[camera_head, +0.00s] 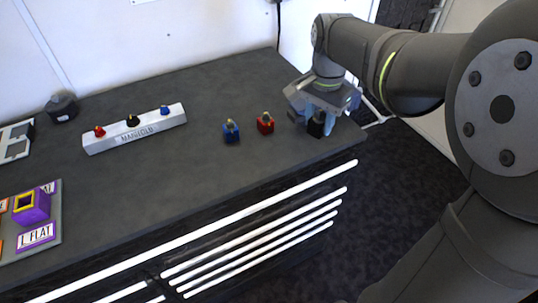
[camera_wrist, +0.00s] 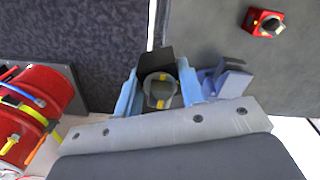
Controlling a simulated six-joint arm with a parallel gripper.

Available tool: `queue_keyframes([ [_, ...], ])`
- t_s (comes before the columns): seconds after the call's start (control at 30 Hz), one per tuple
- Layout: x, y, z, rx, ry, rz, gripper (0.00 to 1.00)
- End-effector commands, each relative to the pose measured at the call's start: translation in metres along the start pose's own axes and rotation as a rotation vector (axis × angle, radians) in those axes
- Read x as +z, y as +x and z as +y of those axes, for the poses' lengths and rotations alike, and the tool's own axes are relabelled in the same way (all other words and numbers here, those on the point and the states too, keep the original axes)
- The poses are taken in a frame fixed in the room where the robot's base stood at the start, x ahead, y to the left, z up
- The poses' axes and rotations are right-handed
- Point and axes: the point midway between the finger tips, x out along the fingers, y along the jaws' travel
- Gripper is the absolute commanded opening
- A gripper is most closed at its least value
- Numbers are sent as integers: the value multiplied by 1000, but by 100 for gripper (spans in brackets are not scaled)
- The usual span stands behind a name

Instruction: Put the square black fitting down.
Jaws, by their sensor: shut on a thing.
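The square black fitting (camera_head: 316,128) is at the right end of the dark table, under my gripper (camera_head: 322,108). In the wrist view, the black fitting (camera_wrist: 157,62), with a yellow-marked grey top, sits between the two blue fingers of my gripper (camera_wrist: 160,92), which are shut on it. There it lies across the line of the table's edge. I cannot tell whether its underside touches the table. A red fitting (camera_head: 265,123) and a blue fitting (camera_head: 231,131) stand upright to its left; the red one also shows in the wrist view (camera_wrist: 264,23).
A manifold block (camera_head: 135,130) with red, black and blue fittings lies farther left. A purple square piece (camera_head: 32,207) is on a labelled board at the lower left. A dark round object (camera_head: 61,107) stands at the back. The table's middle is clear.

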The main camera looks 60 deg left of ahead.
Motion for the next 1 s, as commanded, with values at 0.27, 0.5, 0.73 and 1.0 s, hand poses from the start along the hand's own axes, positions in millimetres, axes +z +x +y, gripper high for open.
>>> queue_keyframes([
  [0.27, 25, 26, -32, 2, -20, -2, 6],
  [0.5, 48, 58, -80, 1, -19, -1, 6],
  [0.73, 58, 73, -103, 0, -14, 0, 6],
  [1.0, 59, 101, -104, 2, -13, -1, 6],
])
